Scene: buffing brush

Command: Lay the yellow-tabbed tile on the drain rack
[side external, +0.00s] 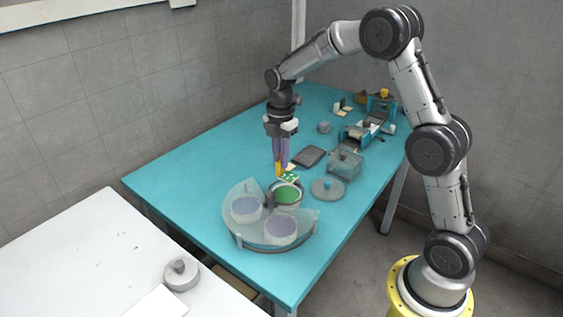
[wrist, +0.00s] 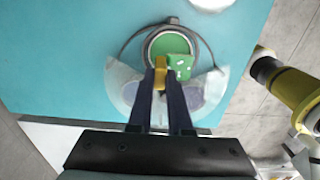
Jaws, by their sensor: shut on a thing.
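My gripper (side external: 281,169) is shut on the yellow tab of a green tile with white marks (side external: 289,178). The tile hangs off the fingertips, just above or at the rim of a round grey vessel with a green inside (side external: 287,195); I cannot tell if they touch. In the wrist view the yellow tab (wrist: 160,72) is between my fingers, and the tile (wrist: 181,66) covers part of the green disc (wrist: 168,44). A dark flat rectangular piece (side external: 309,156) lies behind the vessel; I cannot tell whether it is the drain rack.
A clear curved guard with two white, purple-topped cylinders (side external: 281,229) stands in front of the vessel. A grey knobbed lid (side external: 327,189) and a clear box (side external: 345,163) are to the right. Blue-framed equipment (side external: 366,128) stands behind. The teal table's left side is clear.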

